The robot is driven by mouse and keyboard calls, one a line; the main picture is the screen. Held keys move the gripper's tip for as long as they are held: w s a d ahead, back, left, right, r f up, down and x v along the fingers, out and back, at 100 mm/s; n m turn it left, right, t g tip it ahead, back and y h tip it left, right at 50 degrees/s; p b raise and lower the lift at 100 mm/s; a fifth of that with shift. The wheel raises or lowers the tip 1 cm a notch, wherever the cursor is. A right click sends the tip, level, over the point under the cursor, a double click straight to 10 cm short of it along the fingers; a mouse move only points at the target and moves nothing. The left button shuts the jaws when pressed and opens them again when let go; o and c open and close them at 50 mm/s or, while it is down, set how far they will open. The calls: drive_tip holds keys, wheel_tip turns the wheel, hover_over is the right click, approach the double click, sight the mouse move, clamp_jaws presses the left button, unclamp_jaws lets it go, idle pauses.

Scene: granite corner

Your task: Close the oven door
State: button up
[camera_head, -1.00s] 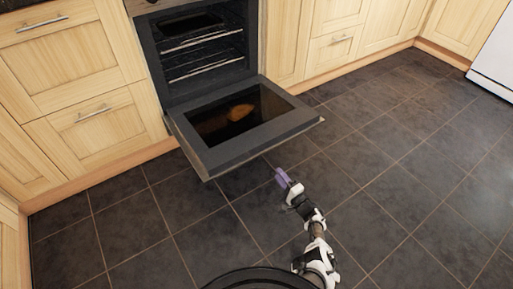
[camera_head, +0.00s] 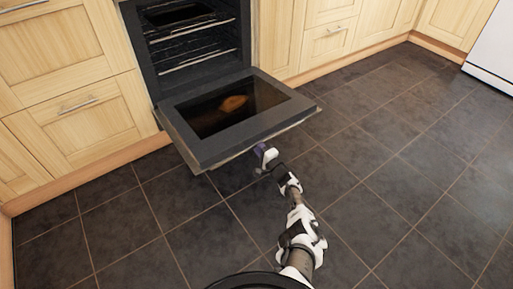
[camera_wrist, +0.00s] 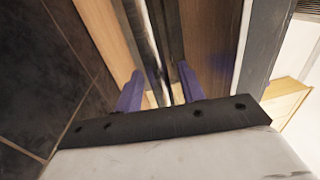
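The oven (camera_head: 200,62) stands in the cabinet row with its door (camera_head: 204,150) swung down, roughly level, its dark glass facing up. An orange-brown patch shows in the glass. My gripper (camera_head: 262,151) is just outside the door's front edge, right of that edge's middle, and seems low beside it. In the wrist view my gripper (camera_wrist: 160,82) has its two purple fingers apart. A long metallic bar or edge (camera_wrist: 145,45) runs between and beyond them. I cannot tell whether the fingers touch it.
Pale wooden cabinets and drawers (camera_head: 80,120) flank the oven on both sides. A white appliance (camera_head: 492,65) stands at the far right. The dark tiled floor (camera_head: 400,170) is clear around the door and to the right.

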drive_tip(key=shift+c, duration=0.2)
clamp_jaws()
drive_tip(key=shift+r, duration=0.15)
